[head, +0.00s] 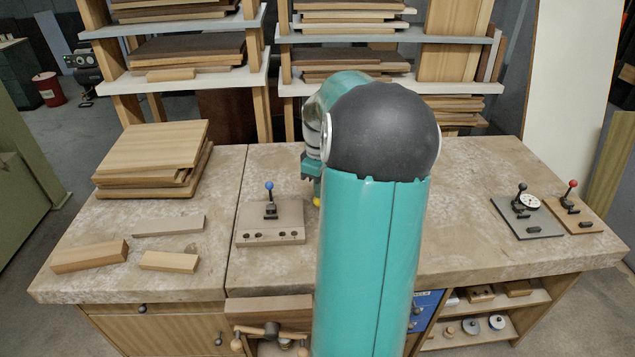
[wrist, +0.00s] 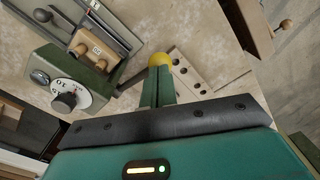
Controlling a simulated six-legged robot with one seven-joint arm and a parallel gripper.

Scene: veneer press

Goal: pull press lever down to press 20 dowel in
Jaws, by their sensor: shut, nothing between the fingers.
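In the wrist view my gripper (wrist: 158,82) is shut, its two green fingers together. A yellow ball knob (wrist: 160,60) shows right at the fingertips; I cannot tell whether they touch it. A dark rod (wrist: 131,80) runs from near the knob toward a green press body (wrist: 80,78) at left, partly hidden by my fingers. In the head view the yellow knob (head: 316,202) shows just below my gripper (head: 313,182); my arm hides the press. I cannot make out the dowel.
A block with holes and a blue-knobbed lever (head: 270,222) stands left of my arm. Stacked boards (head: 155,155) and loose wood pieces (head: 170,226) lie on the left bench. Two small lever fixtures (head: 530,222) (head: 578,215) stand at right.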

